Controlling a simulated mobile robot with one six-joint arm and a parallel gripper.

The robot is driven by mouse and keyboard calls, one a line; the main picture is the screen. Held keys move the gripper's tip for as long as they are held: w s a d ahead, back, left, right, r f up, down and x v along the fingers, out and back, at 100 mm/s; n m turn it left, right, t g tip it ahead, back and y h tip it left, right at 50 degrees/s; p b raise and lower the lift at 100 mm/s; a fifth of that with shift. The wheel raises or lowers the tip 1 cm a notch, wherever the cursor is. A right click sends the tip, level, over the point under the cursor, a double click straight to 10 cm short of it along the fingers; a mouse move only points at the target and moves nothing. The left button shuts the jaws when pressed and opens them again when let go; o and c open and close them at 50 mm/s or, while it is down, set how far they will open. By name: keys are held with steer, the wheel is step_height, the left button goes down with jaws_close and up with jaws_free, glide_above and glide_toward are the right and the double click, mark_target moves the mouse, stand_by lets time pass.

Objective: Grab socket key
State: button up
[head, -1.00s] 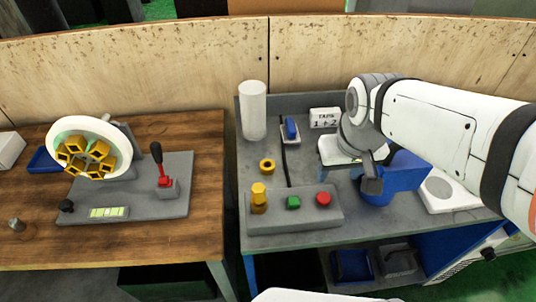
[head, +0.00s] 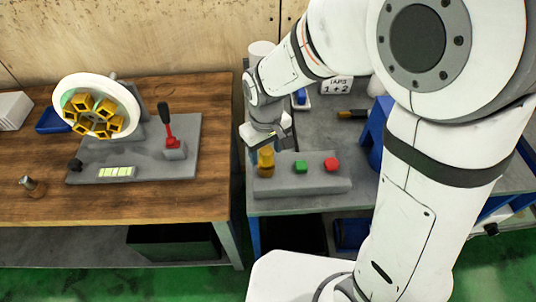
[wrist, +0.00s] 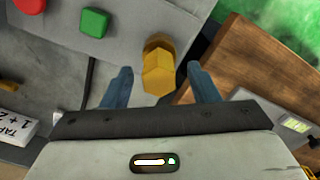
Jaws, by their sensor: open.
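A yellow hex-shaped piece, which looks like the socket key (head: 265,161), stands upright at the left end of a grey button box (head: 320,185). My gripper (head: 268,141) is just above it in the head view. In the wrist view, my gripper (wrist: 157,82) is open, with one blue finger on each side of the yellow key (wrist: 158,70). The key's top lies between the fingers, with gaps on both sides, and is not gripped. Its lower part is mostly hidden from the wrist.
Green (head: 300,167) and red (head: 332,164) buttons sit right of the key. A sign (head: 337,86) stands behind. My arm hides much of the grey bench.

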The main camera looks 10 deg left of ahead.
steer(key=shift+f, duration=1.3)
steer(key=shift+c, duration=0.5)
steer(key=c, duration=1)
